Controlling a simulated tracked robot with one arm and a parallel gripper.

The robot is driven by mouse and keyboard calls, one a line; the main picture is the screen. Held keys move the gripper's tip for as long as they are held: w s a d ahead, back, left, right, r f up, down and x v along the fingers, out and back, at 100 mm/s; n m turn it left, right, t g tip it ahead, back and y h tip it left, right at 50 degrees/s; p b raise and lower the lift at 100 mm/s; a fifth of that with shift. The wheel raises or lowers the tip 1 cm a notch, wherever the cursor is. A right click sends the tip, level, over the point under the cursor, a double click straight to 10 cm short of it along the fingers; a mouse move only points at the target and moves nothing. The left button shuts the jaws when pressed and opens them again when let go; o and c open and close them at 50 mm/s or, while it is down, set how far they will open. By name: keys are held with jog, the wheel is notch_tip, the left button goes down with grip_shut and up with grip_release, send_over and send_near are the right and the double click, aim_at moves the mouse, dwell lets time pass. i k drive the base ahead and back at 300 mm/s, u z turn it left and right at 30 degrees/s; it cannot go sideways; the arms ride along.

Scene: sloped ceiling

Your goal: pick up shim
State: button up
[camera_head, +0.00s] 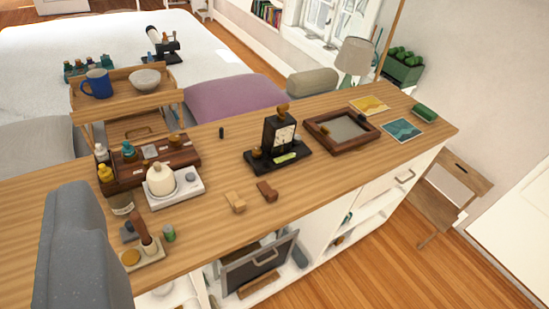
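Two small wooden pieces lie on the long wooden counter (330,180), near its front edge: a light tan block (235,202) and, just right of it, a reddish-brown block (267,191). Either could be the shim; I cannot tell which from their shapes. Part of my gripper (80,245) shows as a large grey shape at the lower left. Its fingertips are not both visible, so I cannot see whether it is open or shut. It appears apart from both blocks.
A black clock stand (280,139) and a brown frame (342,130) stand behind and right. A mortar-like cup with a wooden handle (145,240) is nearer. Counter right of the blocks is clear.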

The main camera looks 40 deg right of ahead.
aim_at(270, 194)
jog(key=z, duration=0.65)
jog(key=k, duration=0.8)
jog(key=z, duration=0.8)
jog(key=k, duration=0.5)
jog(key=z, duration=0.55)
jog(key=i, duration=1.2)
jog(key=u, duration=0.65)
jog(key=i, duration=1.15)
jog(key=u, duration=1.05)
jog(key=i, duration=0.4)
jog(key=u, duration=0.2)
jog(key=k, duration=0.4)
